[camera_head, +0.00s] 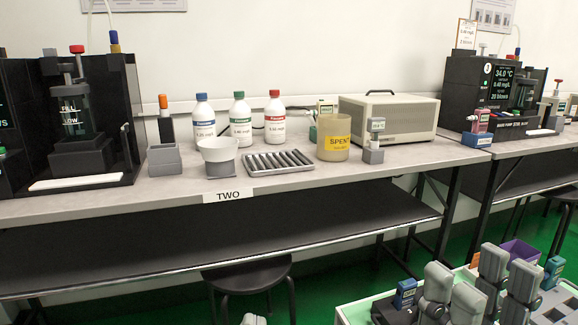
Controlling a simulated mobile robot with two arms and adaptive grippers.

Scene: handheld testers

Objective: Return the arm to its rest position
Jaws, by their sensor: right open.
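My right gripper (472,284) is at the lower right, its grey fingers spread apart and pointing up. It is open, and I see nothing held between the fingers. It shows in front of a pale tray (352,313), well below and in front of the benches. The rest of the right arm is mostly out of the picture. A small pale tip at the bottom edge, in front of the stool, seems to be part of my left gripper (253,319); too little of it shows to tell its state.
The bench (290,190) marked TWO holds bottles, a white cup (218,150), a ribbed rack (280,162) and a SPENT beaker (333,140). A black stool (247,277) stands below.

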